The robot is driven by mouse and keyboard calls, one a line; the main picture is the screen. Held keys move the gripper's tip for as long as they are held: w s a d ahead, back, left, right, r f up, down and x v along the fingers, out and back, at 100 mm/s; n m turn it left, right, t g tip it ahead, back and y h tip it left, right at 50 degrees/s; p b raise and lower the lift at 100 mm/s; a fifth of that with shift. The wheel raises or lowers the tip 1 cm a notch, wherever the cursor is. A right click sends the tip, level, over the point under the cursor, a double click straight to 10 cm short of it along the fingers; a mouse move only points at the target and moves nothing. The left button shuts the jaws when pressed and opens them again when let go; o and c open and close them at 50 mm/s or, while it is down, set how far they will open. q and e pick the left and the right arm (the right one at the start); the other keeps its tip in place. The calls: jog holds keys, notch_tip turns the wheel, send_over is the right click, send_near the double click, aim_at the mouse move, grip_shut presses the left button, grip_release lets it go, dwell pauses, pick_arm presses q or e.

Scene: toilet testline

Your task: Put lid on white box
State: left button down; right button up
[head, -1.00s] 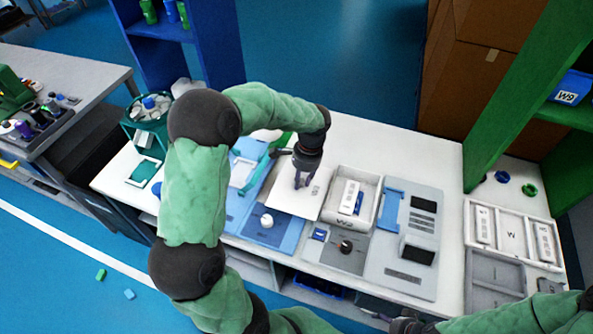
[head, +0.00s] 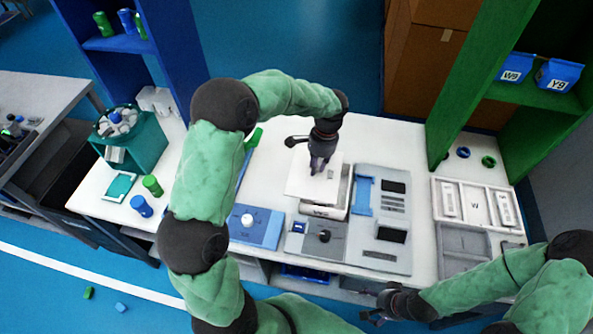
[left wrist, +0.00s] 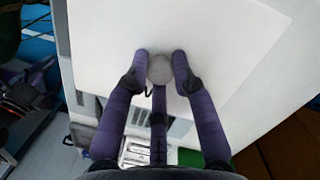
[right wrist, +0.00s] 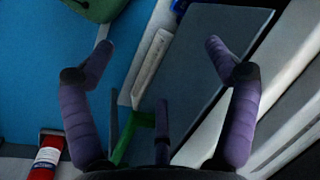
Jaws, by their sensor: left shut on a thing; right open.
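The white lid (head: 303,187) is a flat square panel with a round grey knob (left wrist: 160,69). My left gripper (head: 318,167) is shut on the knob, and the lid fills much of the left wrist view (left wrist: 200,25). The white box (head: 323,211) stands on the white table. The lid overlaps most of it in the head view, shifted to the left, with the box's right wall still showing. I cannot tell the height gap between them. My right gripper (head: 376,312) is open and empty at the table's front, low right; its spread fingers show in the right wrist view (right wrist: 158,48).
A grey panel with a blue clip (head: 362,196) lies right of the box. A grey pad with a dark knob (head: 324,236) and a blue pad with a white knob (head: 248,219) lie in front. A white divided tray (head: 475,206) is further right. Table behind the box is clear.

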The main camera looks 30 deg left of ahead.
aim_at(331, 167)
pick_arm(q)
jog(key=w+d+p, duration=0.1)
jog(key=w+d, duration=0.2)
jog(key=shift+w+d, duration=0.1)
jog(key=shift+w, duration=0.3)
jog(key=shift+f+b, duration=1.9)
jog(key=shift+f, duration=0.75)
jog(key=shift+f+b, duration=0.3)
jog(key=shift+f, duration=0.45)
jog(key=shift+f, duration=0.45)
jog(key=c, duration=1)
grip_release()
jog(key=shift+o, duration=0.2)
